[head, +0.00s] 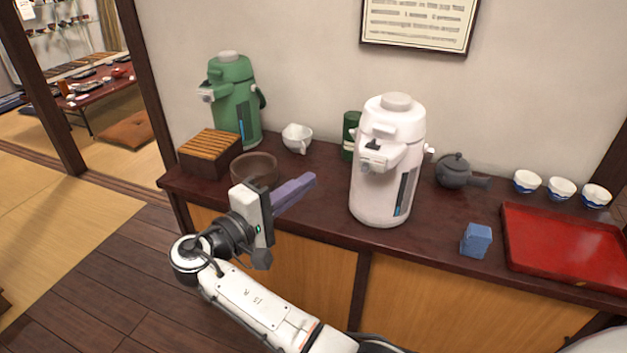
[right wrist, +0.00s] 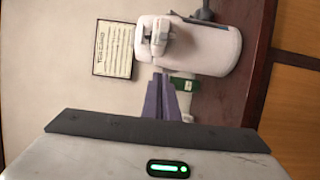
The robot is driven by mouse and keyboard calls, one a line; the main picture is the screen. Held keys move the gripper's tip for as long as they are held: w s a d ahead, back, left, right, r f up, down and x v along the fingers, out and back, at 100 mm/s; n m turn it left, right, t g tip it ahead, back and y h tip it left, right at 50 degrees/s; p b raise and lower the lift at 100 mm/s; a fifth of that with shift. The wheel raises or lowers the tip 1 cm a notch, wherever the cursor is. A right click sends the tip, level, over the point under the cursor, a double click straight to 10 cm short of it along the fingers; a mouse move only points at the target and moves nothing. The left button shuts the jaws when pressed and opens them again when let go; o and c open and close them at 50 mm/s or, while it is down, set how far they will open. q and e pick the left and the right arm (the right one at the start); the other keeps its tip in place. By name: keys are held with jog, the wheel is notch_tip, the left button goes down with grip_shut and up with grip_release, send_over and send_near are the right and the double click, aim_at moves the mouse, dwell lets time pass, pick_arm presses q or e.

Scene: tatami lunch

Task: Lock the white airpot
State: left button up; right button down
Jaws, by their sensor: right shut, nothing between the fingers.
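The white airpot (head: 385,200) stands upright on the dark counter, right of centre in the head view. Its spout block with a small dark part on top (head: 373,146) faces front-left, and a small white piece sticks out on its right side. It appears sideways in the right wrist view (right wrist: 205,50). My right gripper (head: 312,179) is shut and empty. Its purple fingers point right toward the airpot, left of it and apart from it. The fingers also show in the right wrist view (right wrist: 160,82), below the spout in that picture. My left gripper is not in view.
A green airpot (head: 232,100), slatted wooden box (head: 208,150), brown bowl (head: 252,167) and white cup (head: 297,137) stand left. A green canister (head: 349,135) is behind the white airpot. A teapot (head: 455,172), blue box (head: 476,240), red tray (head: 520,262) and three cups are right.

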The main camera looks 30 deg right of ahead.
aim_at(360, 162)
jog(key=d+p, duration=0.2)
jog(key=d, duration=0.7)
jog(key=shift+w+d+r+p, duration=0.1)
jog(key=shift+w+d+p, duration=0.05)
jog(key=shift+p, duration=0.15)
jog(key=shift+s+d, duration=0.25)
jog(key=shift+s, duration=0.1)
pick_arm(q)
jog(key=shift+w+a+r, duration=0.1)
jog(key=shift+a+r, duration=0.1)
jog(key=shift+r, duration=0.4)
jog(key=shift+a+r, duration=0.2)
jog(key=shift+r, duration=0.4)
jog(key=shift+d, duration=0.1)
pick_arm(e)
jog(key=shift+s, duration=0.1)
